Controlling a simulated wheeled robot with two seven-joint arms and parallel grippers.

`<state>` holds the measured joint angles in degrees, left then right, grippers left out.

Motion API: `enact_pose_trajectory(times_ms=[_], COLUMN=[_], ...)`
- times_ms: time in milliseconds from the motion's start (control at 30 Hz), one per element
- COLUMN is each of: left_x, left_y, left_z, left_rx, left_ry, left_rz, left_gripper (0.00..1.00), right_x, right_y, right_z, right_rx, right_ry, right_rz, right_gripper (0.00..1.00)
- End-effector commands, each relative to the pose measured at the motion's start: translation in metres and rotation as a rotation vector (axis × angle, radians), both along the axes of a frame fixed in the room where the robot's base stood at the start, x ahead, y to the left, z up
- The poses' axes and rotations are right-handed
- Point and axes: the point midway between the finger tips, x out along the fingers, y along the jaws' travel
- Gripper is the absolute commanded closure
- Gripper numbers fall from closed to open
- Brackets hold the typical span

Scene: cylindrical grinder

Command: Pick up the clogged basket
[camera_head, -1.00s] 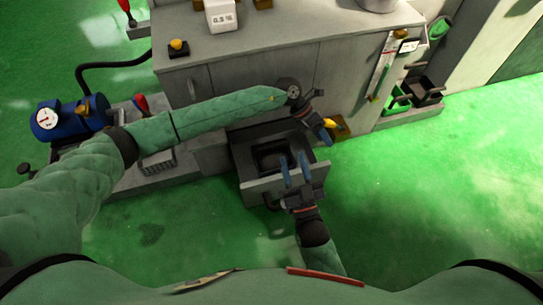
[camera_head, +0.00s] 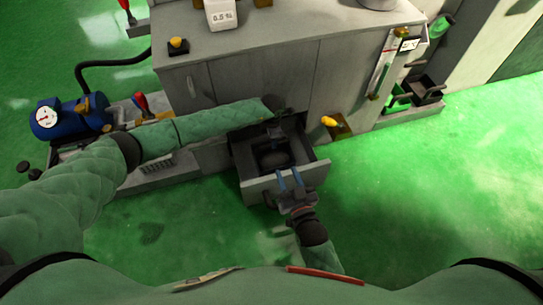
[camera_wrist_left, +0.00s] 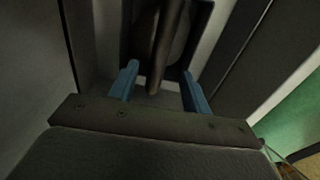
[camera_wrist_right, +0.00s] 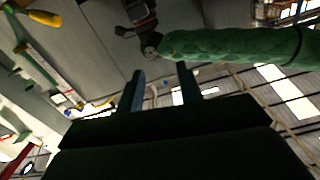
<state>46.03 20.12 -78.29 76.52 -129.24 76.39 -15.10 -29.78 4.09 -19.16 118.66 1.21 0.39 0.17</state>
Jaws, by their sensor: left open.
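An open grey drawer (camera_head: 318,177) juts from the cabinet's lower front. A dark rounded thing (camera_head: 274,160), probably the clogged basket, lies inside it. In the left wrist view a dark bar (camera_wrist_left: 166,45), like a handle, runs between my left fingers in front of a dark round shape (camera_wrist_left: 184,35). My left gripper (camera_wrist_left: 160,71) is open, its fingers on either side of the bar with gaps; in the head view it is small and dark over the drawer's back, fingertips unclear. My right gripper (camera_head: 289,173) is open and empty at the drawer's front wall.
The grey cabinet (camera_head: 240,75) stands behind the drawer, close to my left arm. A yellow-handled thing (camera_head: 329,121) sits right of the drawer. A blue motor with a gauge (camera_head: 70,115) stands at left. Green floor (camera_head: 420,210) is free at right.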

Motion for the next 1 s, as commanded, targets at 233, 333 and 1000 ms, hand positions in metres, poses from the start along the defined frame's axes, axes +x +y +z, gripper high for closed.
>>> enact_pose_trajectory(times_ms=[233, 333, 1000], left_x=[0.001, 0.001, 0.002], left_y=[0.0, 0.001, 0.001], left_z=[-0.02, -0.032, -0.053], left_rx=[-0.002, -0.003, -0.002], left_ry=[0.0, 0.002, -0.001], left_rz=[0.002, 0.001, 0.001], left_gripper=[0.52, 0.52, 0.72], right_x=[0.005, 0.007, 0.009], right_y=[0.0, -0.001, -0.002], right_z=[0.025, 0.043, 0.079], right_rx=[0.018, 0.03, 0.054], right_ry=[-0.077, -0.133, -0.239], right_rz=[-0.006, -0.01, -0.017], right_gripper=[0.64, 0.64, 0.64])
